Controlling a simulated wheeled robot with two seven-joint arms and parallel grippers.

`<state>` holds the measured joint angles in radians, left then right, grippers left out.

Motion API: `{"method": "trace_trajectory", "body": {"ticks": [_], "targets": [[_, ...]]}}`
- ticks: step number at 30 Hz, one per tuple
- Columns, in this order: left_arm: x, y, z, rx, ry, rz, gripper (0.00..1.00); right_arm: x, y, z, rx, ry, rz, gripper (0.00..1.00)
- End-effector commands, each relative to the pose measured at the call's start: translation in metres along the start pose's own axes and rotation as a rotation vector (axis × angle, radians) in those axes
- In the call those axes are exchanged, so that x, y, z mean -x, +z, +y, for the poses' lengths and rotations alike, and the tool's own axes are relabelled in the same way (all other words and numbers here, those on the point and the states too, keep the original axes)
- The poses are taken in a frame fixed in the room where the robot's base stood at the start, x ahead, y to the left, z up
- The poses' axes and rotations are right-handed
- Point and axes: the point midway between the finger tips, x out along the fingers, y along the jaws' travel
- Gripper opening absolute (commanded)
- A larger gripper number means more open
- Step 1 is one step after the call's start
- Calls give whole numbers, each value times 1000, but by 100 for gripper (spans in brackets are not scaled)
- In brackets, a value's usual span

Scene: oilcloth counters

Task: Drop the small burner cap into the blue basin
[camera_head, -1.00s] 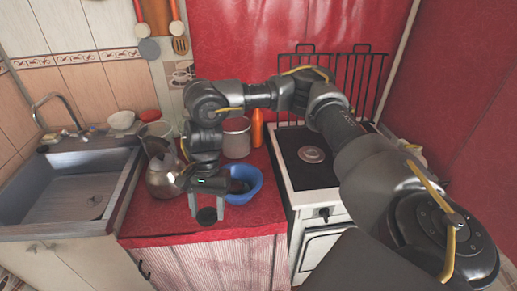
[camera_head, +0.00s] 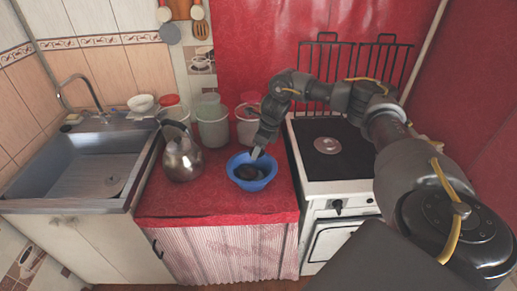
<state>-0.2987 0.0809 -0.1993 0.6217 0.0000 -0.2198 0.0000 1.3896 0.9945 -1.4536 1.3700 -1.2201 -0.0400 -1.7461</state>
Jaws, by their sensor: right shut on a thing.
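The blue basin (camera_head: 262,184) stands on the red counter, left of the stove. My right gripper (camera_head: 256,155) is over the basin's back rim, pointing down, and is shut on the small burner cap (camera_head: 247,173). The cap is a dark round shape seen against the basin's inside. I cannot tell whether it touches the basin's bottom. The fingers are small and partly hidden by the wrist. My left gripper is not in view.
A metal kettle (camera_head: 182,160) stands left of the basin. The stove (camera_head: 355,165) with a burner disc (camera_head: 327,145) is at the right, a sink (camera_head: 85,170) at the left. The counter's front is clear.

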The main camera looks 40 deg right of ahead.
Motion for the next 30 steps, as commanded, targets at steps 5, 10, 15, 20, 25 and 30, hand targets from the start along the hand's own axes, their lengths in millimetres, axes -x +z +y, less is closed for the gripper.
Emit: {"method": "trace_trajectory", "body": {"ticks": [5, 10, 15, 20, 25, 30], "targets": [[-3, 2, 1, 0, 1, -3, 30, -3, -1, 0, 0, 0, 0, 29], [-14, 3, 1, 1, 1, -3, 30, -16, -5, 0, 2, 1, 0, 29], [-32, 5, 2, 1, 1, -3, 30, -35, -11, 1, 3, 1, 1, 29], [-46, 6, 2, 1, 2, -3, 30, -52, -16, 1, 4, 2, 1, 29], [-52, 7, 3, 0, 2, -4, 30, -58, -18, 1, 4, 2, 0, 29], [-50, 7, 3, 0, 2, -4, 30, -57, -18, 1, 4, 2, 0, 29]]}}
